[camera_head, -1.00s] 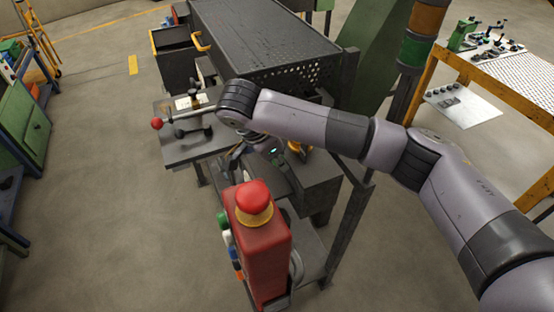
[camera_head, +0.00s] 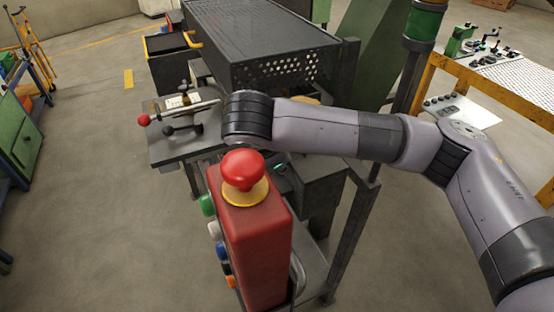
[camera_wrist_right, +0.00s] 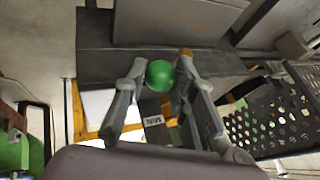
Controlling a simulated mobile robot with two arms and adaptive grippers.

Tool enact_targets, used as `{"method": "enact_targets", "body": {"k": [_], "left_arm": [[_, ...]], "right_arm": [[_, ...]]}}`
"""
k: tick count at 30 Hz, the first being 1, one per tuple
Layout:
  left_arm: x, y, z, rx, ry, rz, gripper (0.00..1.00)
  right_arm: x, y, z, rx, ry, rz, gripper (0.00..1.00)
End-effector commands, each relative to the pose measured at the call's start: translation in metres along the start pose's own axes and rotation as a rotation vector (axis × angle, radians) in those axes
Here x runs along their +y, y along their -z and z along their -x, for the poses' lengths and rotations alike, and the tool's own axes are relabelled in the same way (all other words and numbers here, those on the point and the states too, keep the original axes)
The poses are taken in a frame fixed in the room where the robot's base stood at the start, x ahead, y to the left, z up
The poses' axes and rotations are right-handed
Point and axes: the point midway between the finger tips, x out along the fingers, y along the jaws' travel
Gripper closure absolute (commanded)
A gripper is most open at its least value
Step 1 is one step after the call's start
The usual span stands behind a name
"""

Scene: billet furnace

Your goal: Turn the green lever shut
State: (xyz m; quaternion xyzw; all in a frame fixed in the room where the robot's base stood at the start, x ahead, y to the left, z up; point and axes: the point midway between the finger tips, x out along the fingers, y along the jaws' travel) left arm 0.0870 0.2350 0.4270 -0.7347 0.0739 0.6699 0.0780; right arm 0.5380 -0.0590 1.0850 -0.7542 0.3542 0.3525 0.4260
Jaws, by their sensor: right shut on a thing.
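In the right wrist view the round green knob of the green lever (camera_wrist_right: 160,75) sits between the two fingers of my right gripper (camera_wrist_right: 158,69). The fingers are shut on it from both sides. The rest of the lever is mostly hidden below the knob and behind the fingers. In the head view my right arm reaches in from the right, and its wrist end hides the gripper and the lever. My left gripper is in neither view.
A red box with a red mushroom button (camera_head: 243,171) stands close in front. A black perforated hood (camera_head: 262,45) is beyond my arm. A small table (camera_head: 185,152) with a red-knobbed handle stands left. A yellow-framed bench (camera_head: 480,85) is right.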

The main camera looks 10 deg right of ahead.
Motion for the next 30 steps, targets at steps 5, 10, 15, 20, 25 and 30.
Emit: {"method": "enact_targets", "body": {"k": [5,10,15,20,25,30], "left_arm": [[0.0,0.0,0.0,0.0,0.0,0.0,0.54],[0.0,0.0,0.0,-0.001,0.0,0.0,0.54],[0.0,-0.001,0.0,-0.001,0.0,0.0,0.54],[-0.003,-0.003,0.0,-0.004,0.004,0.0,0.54],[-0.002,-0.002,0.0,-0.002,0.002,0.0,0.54],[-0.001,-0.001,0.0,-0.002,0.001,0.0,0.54]], "right_arm": [[0.0,0.0,0.0,0.0,0.001,0.0,0.65],[0.0,0.0,0.0,0.0,0.0,0.0,0.54],[0.0,0.0,0.0,0.0,-0.001,0.001,0.54],[0.0,0.0,0.003,-0.001,0.0,0.001,0.54],[-0.002,-0.001,0.026,-0.002,0.005,0.001,0.54],[-0.002,0.001,0.063,0.002,0.008,0.002,0.54]]}}
